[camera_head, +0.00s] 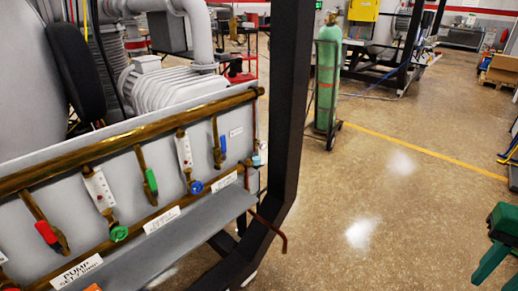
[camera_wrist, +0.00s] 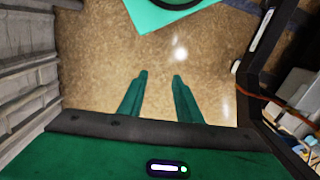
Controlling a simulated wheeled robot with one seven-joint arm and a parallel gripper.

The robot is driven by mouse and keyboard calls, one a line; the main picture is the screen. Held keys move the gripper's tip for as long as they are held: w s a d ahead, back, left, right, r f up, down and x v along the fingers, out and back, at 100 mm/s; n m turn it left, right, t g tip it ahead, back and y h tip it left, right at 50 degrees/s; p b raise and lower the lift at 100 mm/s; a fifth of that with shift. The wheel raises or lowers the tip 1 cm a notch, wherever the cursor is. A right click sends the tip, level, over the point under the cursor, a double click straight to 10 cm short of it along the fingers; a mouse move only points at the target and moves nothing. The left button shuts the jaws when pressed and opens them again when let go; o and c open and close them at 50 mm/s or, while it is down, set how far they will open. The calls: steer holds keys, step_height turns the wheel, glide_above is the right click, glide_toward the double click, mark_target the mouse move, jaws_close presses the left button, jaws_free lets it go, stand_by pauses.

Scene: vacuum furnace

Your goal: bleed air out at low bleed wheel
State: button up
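A small pale-blue wheel (camera_head: 256,160) sits at the right end of the brass piping in the head view, with a thin copper tube below it. A green wheel (camera_head: 118,233) and a blue wheel (camera_head: 196,187) sit lower on the panel, under white flow tubes. I cannot tell from labels which is the low bleed wheel. My green gripper (camera_head: 495,282) is at the lower right edge of the head view, far from the panel. In the wrist view my gripper (camera_wrist: 160,75) is open and empty above the floor. No wheel is clear in the wrist view.
A black frame post (camera_head: 290,100) stands between the panel and my gripper. A grey ledge (camera_head: 190,235) juts out below the piping. A green gas cylinder (camera_head: 327,75) stands on a cart behind. The speckled floor (camera_head: 400,210) in the middle is clear.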

steer(key=shift+o, duration=2.1)
steer(key=shift+s+r, duration=0.2)
steer(key=shift+s, duration=0.1)
steer(key=w+a+f+n+t, duration=0.1)
steer(key=w+a+n, duration=0.15)
steer(key=w, duration=0.55)
steer(key=w+a+f+n+t, duration=0.1)
steer(key=w+n, duration=0.3)
steer(key=w, duration=0.4)
steer(key=n+t+y, duration=0.9)
steer(key=n+y, duration=0.3)
steer(key=y, duration=0.2)
glide_toward(264, 146)
steer(key=shift+m, duration=0.25)
steer(key=x, duration=1.1)
steer(key=shift+f, duration=0.1)
